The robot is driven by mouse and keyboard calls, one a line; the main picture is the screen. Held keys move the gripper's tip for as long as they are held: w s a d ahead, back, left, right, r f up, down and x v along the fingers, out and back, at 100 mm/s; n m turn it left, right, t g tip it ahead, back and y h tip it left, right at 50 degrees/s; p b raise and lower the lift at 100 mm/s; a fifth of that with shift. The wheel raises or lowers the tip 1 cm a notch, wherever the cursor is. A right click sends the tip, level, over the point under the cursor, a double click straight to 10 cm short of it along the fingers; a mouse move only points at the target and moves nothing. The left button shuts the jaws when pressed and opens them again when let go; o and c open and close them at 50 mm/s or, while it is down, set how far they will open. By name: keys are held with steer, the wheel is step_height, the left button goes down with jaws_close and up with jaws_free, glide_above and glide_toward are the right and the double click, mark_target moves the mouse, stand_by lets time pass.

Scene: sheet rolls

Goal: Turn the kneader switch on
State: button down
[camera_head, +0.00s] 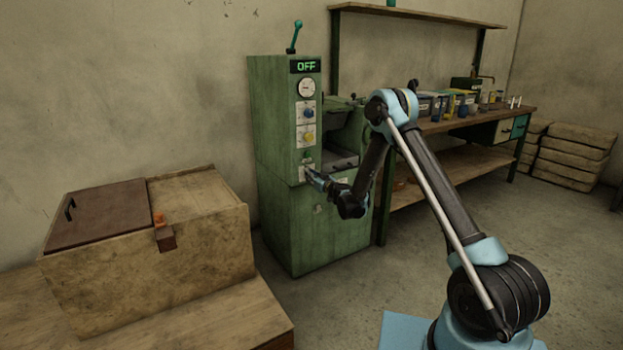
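The kneader is a green machine (278,120) standing against the wall, left of the picture's middle. Its display (306,66) reads OFF. Below the display, its front panel carries a round white gauge (307,88), a blue knob (308,113) and a yellow knob (308,137). A small switch plate with a green part (306,156) sits low on the panel. A green-tipped lever (295,38) stands on top. My gripper (308,172) is right at the panel, just below the green part. Its fingers are too small to tell open from shut, and contact is unclear.
A wooden box (215,252) with a brown lid stands at the left on a wooden platform. A workbench (455,124) with containers is at the right of the machine. Stacked sacks (575,150) lie at the far right. Floor in front of the machine is free.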

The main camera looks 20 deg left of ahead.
steer(key=shift+d+m, duration=0.1)
steer(key=shift+m, duration=0.2)
steer(key=shift+w+d+f+m, duration=0.1)
steer(key=shift+m, duration=2.75)
steer(key=shift+w+d+f+m, duration=0.1)
steer(key=shift+m, duration=2.7)
steer(key=shift+w+d+m, duration=0.1)
steer(key=shift+m, duration=2.75)
steer(key=c, duration=1.6)
jaws_free()
steer(key=shift+f, duration=0.1)
steer(key=shift+s, duration=0.15)
steer(key=v, duration=0.7)
steer(key=shift+d, duration=0.15)
